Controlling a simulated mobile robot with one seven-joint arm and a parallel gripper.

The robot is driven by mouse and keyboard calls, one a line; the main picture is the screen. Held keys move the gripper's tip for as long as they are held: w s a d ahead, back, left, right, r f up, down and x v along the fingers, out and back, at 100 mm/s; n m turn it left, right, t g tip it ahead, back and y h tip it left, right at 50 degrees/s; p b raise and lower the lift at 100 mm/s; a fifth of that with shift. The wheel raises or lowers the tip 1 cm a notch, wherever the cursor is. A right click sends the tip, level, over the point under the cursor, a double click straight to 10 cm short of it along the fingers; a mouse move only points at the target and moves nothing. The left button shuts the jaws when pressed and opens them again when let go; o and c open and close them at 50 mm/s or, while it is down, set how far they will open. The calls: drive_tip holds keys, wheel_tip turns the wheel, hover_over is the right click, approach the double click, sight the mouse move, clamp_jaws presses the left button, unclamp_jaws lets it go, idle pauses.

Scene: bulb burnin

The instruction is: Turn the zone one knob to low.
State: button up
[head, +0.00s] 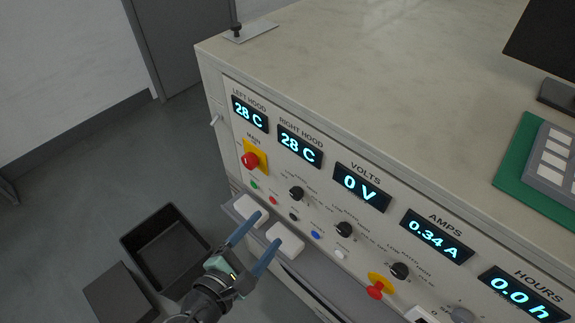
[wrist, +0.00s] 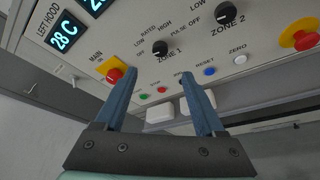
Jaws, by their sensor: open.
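The zone one knob (wrist: 160,47) is a small round black knob on the sloping panel, labelled ZONE 1. LOW, RATED, HIGH, PULSE and OFF are printed around it. It also shows in the head view (head: 296,193), below the right hood display. Its pointer is too small to read surely. My gripper (wrist: 158,75) is open and empty, its two blue fingers pointing toward the panel. In the wrist view the knob lies just beyond the fingertips, between their lines. In the head view my gripper (head: 271,227) is lower left of the knob, apart from it.
The red main button (head: 250,160) on a yellow plate is left of the knob. The zone two knob (head: 343,229) is to its right. Small green, red and blue buttons run below. White blocks (head: 285,238) sit on a ledge near my fingers. A dark bin (head: 130,245) stands on the floor.

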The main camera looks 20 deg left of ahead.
sight(294, 196)
drive_tip(key=x, duration=1.2)
drive_tip(key=shift+w+d+f, duration=0.1)
drive_tip(key=shift+w+f, duration=0.1)
drive_tip(key=shift+w, duration=0.05)
clamp_jaws()
